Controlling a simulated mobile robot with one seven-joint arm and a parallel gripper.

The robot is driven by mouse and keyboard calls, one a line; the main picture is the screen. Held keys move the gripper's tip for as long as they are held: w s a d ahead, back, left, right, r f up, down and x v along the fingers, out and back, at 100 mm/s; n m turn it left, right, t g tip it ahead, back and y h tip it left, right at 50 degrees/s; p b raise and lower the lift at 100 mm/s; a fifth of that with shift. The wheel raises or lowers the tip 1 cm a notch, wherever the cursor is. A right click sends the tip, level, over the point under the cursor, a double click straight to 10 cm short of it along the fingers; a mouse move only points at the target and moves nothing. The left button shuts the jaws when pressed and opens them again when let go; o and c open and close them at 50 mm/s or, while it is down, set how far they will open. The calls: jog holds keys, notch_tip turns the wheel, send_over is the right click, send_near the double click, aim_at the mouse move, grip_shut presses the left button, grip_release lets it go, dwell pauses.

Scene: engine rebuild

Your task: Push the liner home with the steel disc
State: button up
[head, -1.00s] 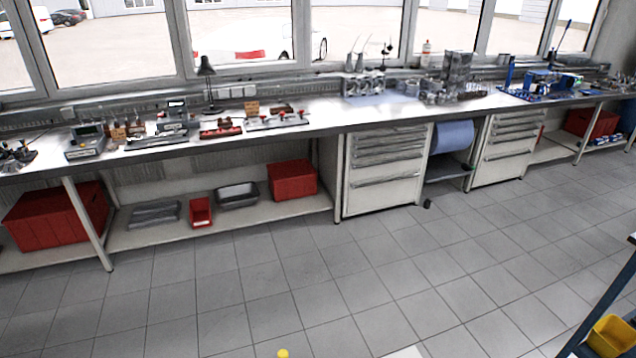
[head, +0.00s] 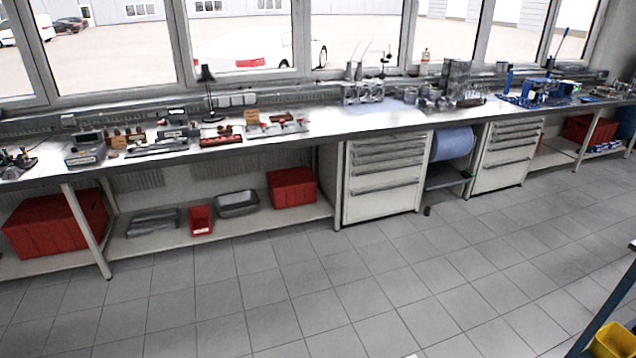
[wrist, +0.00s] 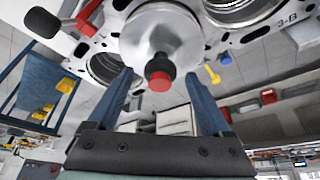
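In the wrist view a round, pale steel disc (wrist: 165,42) lies against the engine block (wrist: 213,62). A black knob with a red end (wrist: 159,80) stands out from the disc's middle. My gripper (wrist: 159,75) is open, its two blue fingers spread either side of the knob, with gaps on both sides. I cannot tell whether the fingertips reach as far as the knob. Open bores show in the block left and upper right of the disc; the upper right bore (wrist: 240,12) has a ringed metal wall. Any liner under the disc is hidden. The head view shows neither gripper nor disc.
In the wrist view a dark rounded handle end (wrist: 42,22) and a red part (wrist: 86,14) lie at upper left. The head view shows a long workbench (head: 300,135) with parts and tools, a yellow bin (head: 612,340) at lower right and clear tiled floor.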

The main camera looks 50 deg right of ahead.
jog(key=v, duration=1.3)
jog(key=shift+b, duration=0.35)
jog(key=w+a+r+n+t+b, duration=0.2)
jog(key=w+r+n+t, duration=0.3)
jog(key=w+r, duration=0.4)
jog(key=w+a+r+n+t+b, duration=0.2)
jog(key=w+r+t, duration=0.5)
jog(key=w+r, duration=0.3)
jog(key=a+r+n+t+y+b, duration=0.15)
jog(key=a+r+t, duration=0.25)
jog(key=r, duration=0.5)
jog(key=a+r+n+t+h+b, duration=0.1)
jog(key=a+r+n+t, duration=0.25)
jog(key=r, duration=0.45)
jog(key=s+a+r+n+t+y, duration=0.3)
jog(key=s+r+t, duration=0.3)
jog(key=r, duration=0.6)
jog(key=shift+s+a+r+t+y+b, duration=0.15)
jog(key=shift+s+a+t+y+b, duration=0.25)
jog(key=shift+s+a, duration=0.45)
